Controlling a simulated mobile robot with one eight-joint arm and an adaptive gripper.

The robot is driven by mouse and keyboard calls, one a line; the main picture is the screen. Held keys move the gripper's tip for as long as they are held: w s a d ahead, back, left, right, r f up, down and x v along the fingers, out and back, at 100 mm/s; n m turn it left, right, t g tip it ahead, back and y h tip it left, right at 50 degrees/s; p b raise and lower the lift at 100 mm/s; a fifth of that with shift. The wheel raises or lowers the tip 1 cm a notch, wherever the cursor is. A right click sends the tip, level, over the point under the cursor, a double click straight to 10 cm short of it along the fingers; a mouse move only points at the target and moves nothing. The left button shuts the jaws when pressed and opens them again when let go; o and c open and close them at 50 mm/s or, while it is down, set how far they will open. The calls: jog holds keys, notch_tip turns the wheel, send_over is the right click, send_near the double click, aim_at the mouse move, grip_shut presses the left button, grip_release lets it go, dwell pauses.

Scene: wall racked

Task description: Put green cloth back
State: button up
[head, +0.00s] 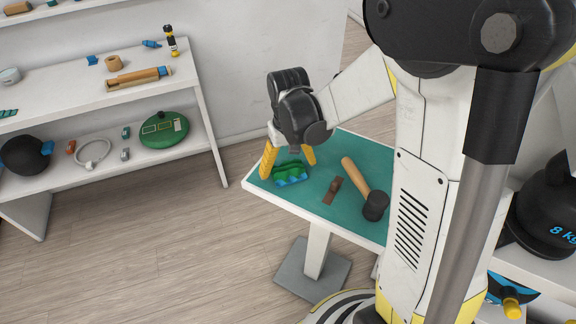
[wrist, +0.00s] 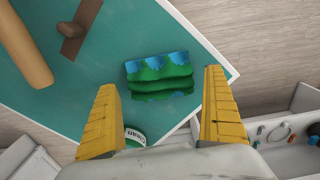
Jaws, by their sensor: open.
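The green cloth (head: 291,175), folded and with blue patches, lies on the teal top of a small table (head: 262,183) near its left corner. It also shows in the wrist view (wrist: 160,88), just beyond my fingertips and between their lines. My gripper (head: 287,166) is open, with its yellow fingers pointing down around the cloth. In the wrist view my gripper (wrist: 160,76) holds nothing, and a gap shows between each finger and the cloth. Whether the fingertips reach table height is hard to tell.
A wooden-handled mallet (head: 364,185) and a small brown tool (head: 333,189) lie right of the cloth. A green-rimmed item marked "Clean" (wrist: 135,137) is partly hidden by my left finger. White wall shelves (head: 120,91) with several items stand at left. Open floor lies between.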

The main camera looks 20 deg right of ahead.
aim_at(288, 166)
notch_tip(288, 166, up, 11)
jog(key=p, duration=0.4)
jog(key=s+r+t, duration=0.7)
jog(key=s+r, duration=0.1)
jog(key=s, duration=0.4)
jog(key=shift+s+r, duration=0.2)
jog(key=shift+s, duration=0.05)
dwell(0.6)
